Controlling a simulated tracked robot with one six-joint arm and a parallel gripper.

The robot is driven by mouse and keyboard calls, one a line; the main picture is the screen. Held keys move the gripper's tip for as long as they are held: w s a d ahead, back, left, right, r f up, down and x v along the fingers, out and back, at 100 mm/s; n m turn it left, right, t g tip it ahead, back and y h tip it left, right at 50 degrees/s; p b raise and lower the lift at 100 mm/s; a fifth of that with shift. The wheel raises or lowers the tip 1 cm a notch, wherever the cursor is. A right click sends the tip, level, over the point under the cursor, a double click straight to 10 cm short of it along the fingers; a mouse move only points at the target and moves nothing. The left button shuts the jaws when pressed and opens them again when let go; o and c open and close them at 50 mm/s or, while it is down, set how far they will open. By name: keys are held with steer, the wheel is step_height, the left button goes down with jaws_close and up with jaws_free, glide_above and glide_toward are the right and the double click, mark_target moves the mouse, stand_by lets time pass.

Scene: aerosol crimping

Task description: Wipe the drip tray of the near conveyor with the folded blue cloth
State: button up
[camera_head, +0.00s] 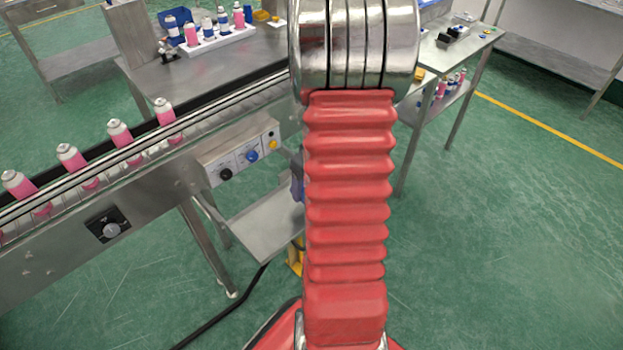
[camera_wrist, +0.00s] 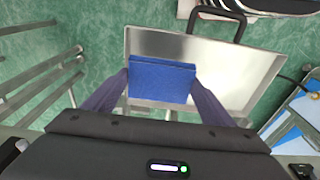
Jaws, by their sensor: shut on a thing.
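The folded blue cloth (camera_wrist: 161,78) is between the two fingers of my gripper (camera_wrist: 160,84) in the wrist view. My gripper is shut on it, with a finger at each side edge. The shiny metal drip tray (camera_wrist: 237,72) lies beyond the cloth, which covers part of its left side. I cannot tell whether the cloth touches the tray floor. In the head view the drip tray (camera_head: 262,226) sits below the near conveyor (camera_head: 60,255), and its right end is hidden by my red arm. My arm also hides most of my gripper and the cloth there.
A control box (camera_head: 242,158) with several knobs is on the conveyor side above the tray. Pink cans (camera_head: 72,157) stand along the belt. A black cable (camera_head: 230,308) runs over the floor below.

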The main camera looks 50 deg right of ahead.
steer(key=shift+r, duration=1.05)
